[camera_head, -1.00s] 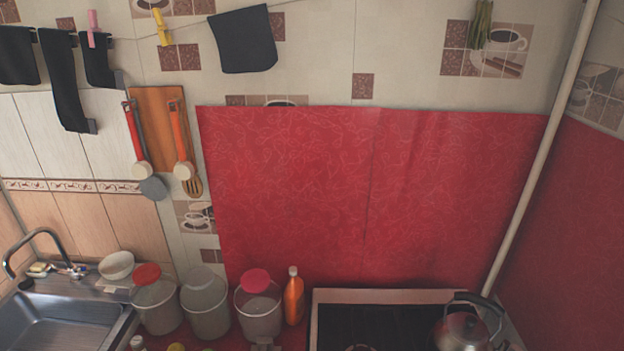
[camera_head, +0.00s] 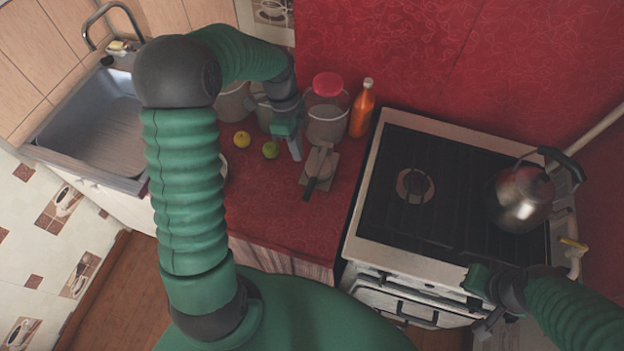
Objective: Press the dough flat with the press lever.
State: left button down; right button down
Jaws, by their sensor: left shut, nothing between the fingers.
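The press (camera_head: 322,164) sits on the red counter in front of the clear jar with the pink lid. It has a pale base, a round grey plate and a dark lever (camera_head: 310,188) pointing toward me. I cannot make out any dough; the plate may cover it. My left gripper (camera_head: 293,150) is shut and empty, just left of the press and apart from it, fingers pointing down. My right gripper (camera_head: 484,306) is low at the right, in front of the stove's front edge; its fingers are too unclear to read.
A lemon (camera_head: 242,139) and a green fruit (camera_head: 270,150) lie left of the press. Jars (camera_head: 326,122) and an orange bottle (camera_head: 362,108) stand behind. The stove (camera_head: 440,190) with a kettle (camera_head: 520,197) is right, the sink (camera_head: 95,125) left. The counter's front is clear.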

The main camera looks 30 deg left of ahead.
pick_arm(q)
send_over(308, 189)
jog(key=a, duration=0.1)
jog(key=w+a+x, duration=0.1)
jog(key=a+x, duration=0.1)
jog(key=x, duration=0.8)
jog(key=p+x, duration=0.1)
jog(key=shift+w+a+f, duration=0.2)
jog(key=shift+a+f, duration=0.05)
jog(key=shift+f, duration=0.55)
jog(key=shift+d, duration=0.15)
pick_arm(e)
jog(key=shift+w+d+r, duration=0.1)
jog(key=shift+d+r, duration=0.15)
jog(key=shift+r, duration=0.3)
jog(key=shift+d, duration=0.1)
